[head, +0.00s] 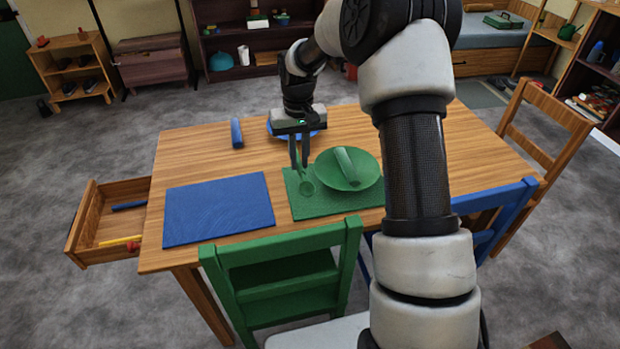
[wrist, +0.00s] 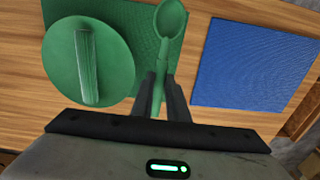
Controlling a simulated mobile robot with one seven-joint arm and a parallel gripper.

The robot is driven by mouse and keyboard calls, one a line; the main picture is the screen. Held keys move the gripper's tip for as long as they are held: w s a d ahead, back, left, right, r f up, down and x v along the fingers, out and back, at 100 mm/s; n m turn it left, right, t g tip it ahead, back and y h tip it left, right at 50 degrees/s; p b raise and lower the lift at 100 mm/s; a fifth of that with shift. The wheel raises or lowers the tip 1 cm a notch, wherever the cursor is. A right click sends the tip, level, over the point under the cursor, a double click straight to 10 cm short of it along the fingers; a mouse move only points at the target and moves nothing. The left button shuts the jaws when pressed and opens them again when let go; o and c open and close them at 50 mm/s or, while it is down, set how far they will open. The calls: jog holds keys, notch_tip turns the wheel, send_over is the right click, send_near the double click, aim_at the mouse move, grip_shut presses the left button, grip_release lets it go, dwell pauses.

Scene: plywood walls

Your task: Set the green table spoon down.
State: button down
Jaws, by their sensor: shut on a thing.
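My gripper (head: 299,163) is shut on the handle of the green table spoon (head: 307,187), which also shows in the wrist view (wrist: 170,20). The spoon's bowl points away from the fingers, toward the top of the wrist view. It is over the left part of the green placemat (head: 332,207), beside the green plate (head: 370,172). I cannot tell whether the spoon touches the mat. The fingers (wrist: 157,92) hide part of the handle. A green rolled cylinder (head: 347,163) lies on the plate.
A blue placemat (head: 218,209) lies to the left. A blue cylinder (head: 237,133) and a blue plate (head: 318,131) are farther back on the wooden table (head: 185,150). An open drawer (head: 90,225) juts out left. A green chair (head: 285,268) stands in front.

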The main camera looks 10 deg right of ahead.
notch_tip(320, 180, down, 7)
jog(key=shift+f+b, duration=0.1)
jog(key=shift+b, duration=0.4)
jog(key=shift+f, duration=0.15)
jog(key=c, duration=1.7)
grip_release()
